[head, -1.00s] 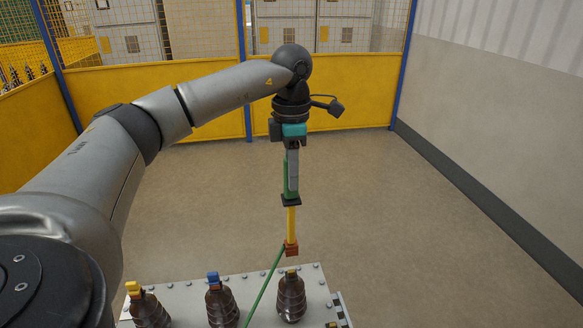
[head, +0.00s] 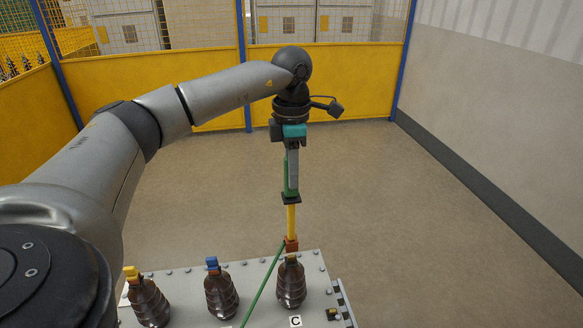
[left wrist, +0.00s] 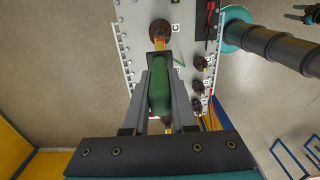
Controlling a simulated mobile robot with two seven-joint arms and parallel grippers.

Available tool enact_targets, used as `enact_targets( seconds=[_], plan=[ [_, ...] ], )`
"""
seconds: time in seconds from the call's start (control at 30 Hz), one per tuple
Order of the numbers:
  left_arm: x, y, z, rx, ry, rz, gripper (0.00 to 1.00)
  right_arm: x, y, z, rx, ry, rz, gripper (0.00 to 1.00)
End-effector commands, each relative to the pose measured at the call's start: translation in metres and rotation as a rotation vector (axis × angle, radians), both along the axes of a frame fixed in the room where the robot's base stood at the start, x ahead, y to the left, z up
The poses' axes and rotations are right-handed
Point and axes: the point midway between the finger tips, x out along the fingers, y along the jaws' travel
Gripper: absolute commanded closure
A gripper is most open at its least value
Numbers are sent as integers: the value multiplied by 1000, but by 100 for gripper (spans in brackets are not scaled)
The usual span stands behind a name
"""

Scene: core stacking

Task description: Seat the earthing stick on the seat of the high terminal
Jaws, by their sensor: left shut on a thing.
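My left gripper (head: 291,172) points down and is shut on the green handle of the earthing stick (head: 291,216). The stick hangs upright, with a yellow rod and an orange-brown lower end. That end is at the top of the right brown ribbed terminal (head: 291,287), labelled C, and hides its cap. I cannot tell whether it is seated or just above. In the left wrist view the green handle (left wrist: 160,95) lies between the fingers (left wrist: 161,80), with the rod end over a brown terminal (left wrist: 159,29). My right gripper is not in view.
Two similar terminals stand to the left, one yellow-capped (head: 149,301) and one blue-capped (head: 220,292). A green cable (head: 263,292) runs down left from the stick. Smaller terminals (left wrist: 197,85) and a large grey-teal column (left wrist: 262,43) show in the wrist view.

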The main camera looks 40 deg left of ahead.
Motion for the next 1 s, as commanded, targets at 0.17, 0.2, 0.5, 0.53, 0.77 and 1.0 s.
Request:
enact_targets(
  seconds=[0.17,0.2,0.5,0.53,0.77,1.0],
  plan=[
    [0,0,-13,0,-1,0,100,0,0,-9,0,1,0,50],
    [0,0,-14,0,-1,0,100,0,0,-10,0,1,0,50],
    [0,0,-14,0,-2,0,100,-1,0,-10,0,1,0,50],
    [0,0,-14,0,-2,0,100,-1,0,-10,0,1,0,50],
    [0,0,-14,0,-2,0,100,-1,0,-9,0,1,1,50],
    [0,0,-14,-1,-2,0,100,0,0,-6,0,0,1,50]
  ],
)
